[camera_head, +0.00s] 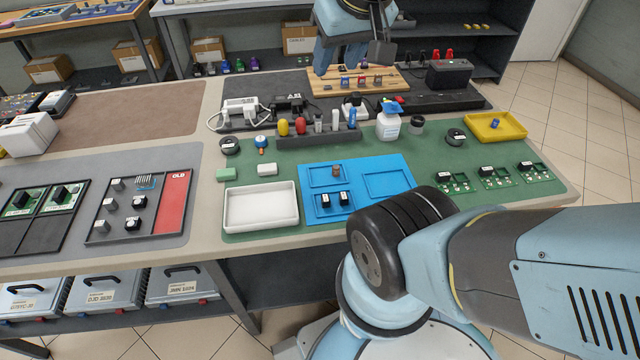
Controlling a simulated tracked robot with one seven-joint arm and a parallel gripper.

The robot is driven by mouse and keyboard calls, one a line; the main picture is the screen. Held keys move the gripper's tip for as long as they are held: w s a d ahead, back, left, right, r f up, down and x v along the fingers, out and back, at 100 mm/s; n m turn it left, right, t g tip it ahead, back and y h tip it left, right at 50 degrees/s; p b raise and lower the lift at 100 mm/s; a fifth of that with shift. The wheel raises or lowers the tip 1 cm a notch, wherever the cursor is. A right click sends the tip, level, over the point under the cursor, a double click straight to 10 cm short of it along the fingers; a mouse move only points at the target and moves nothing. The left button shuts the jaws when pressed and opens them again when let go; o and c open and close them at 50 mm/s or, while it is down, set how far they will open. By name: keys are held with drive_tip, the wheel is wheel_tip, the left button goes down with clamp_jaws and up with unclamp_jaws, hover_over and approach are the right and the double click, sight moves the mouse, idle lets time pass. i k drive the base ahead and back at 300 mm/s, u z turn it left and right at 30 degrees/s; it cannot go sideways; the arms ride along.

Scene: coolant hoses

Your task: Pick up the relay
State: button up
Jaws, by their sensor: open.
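Small black blocks with pale tops that look like relays stand in several places; I cannot tell which one the task means. Two stand side by side on the blue tray (386,164): a left block (325,201) and a right block (344,199). Others sit on green circuit boards at the right, such as the near board's block (444,178), and in the tray marked OLD (174,197) at the left. My gripper (351,62) is at the top of the view, open, over the back of the bench, far behind the blue tray. Nothing shows between its fingers.
A white tray (261,228) is left of the blue tray. Behind stand a grey rack with coloured items (305,139), a white bottle (388,127) and a yellow tray (508,125). A wooden holder (400,80) is below my gripper. My arm covers the front right.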

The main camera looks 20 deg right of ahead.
sight(325, 198)
drive_tip(key=z, duration=1.2)
drive_tip(key=k, duration=1.05)
drive_tip(key=u, duration=0.7)
